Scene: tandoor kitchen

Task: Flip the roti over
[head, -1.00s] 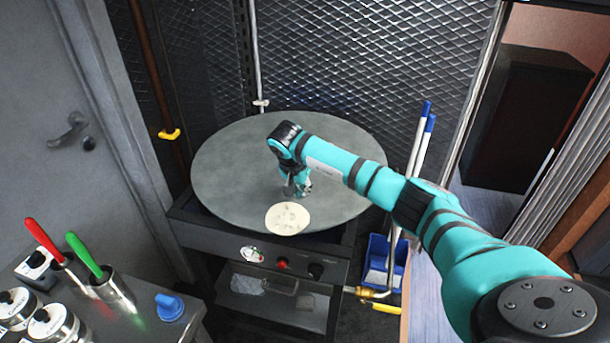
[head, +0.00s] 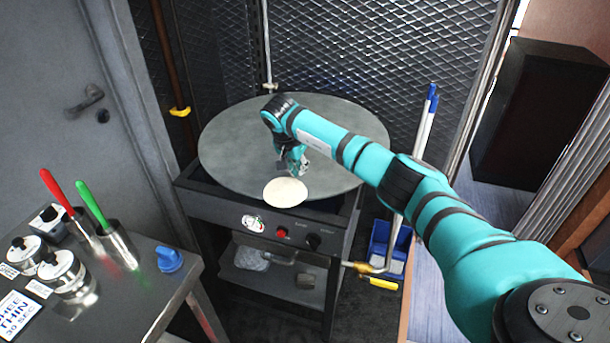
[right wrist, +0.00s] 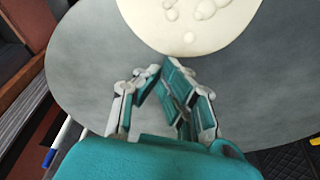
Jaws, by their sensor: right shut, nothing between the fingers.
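The pale round roti (head: 285,192) lies flat near the front edge of the round grey griddle (head: 230,155). In the right wrist view the roti (right wrist: 215,28) shows several raised bubbles on its upper face. My right gripper (head: 292,172) is low over the griddle, just behind the roti. Its fingers (right wrist: 161,68) are shut and empty, with the tips close to the roti's edge; whether they touch it I cannot tell. My left gripper is out of view.
A mesh wall (head: 350,50) stands behind the griddle. A blue bin (head: 388,250) stands to its right.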

